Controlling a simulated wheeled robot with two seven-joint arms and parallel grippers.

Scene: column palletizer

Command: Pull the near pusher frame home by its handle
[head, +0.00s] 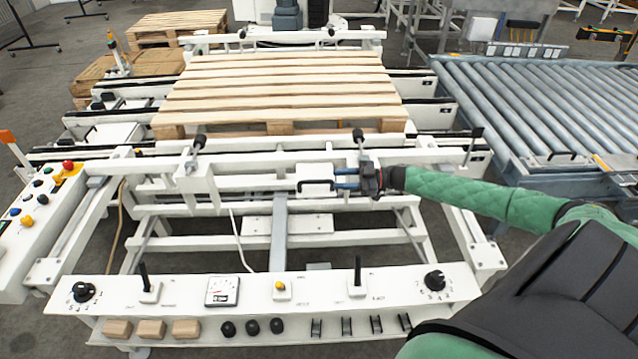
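The near pusher frame is a white crossbar assembly (245,182) in front of the wooden pallet (280,88). Two rods with black round ends stand on it, close to the pallet's near edge. Its handle (318,187) is a dark bar on a small white block at the middle of the frame. My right gripper (338,178) comes in from the right. Its two blue fingers are apart, with a gap between them, and their tips are at the right end of the handle block. Whether they touch the handle is not clear. My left gripper is out of view.
A white control panel (262,297) with knobs, levers and a gauge spans the front. A side console (40,205) with coloured buttons stands at left. A roller conveyor (540,105) lies at right. More pallets (175,27) stand at the back left.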

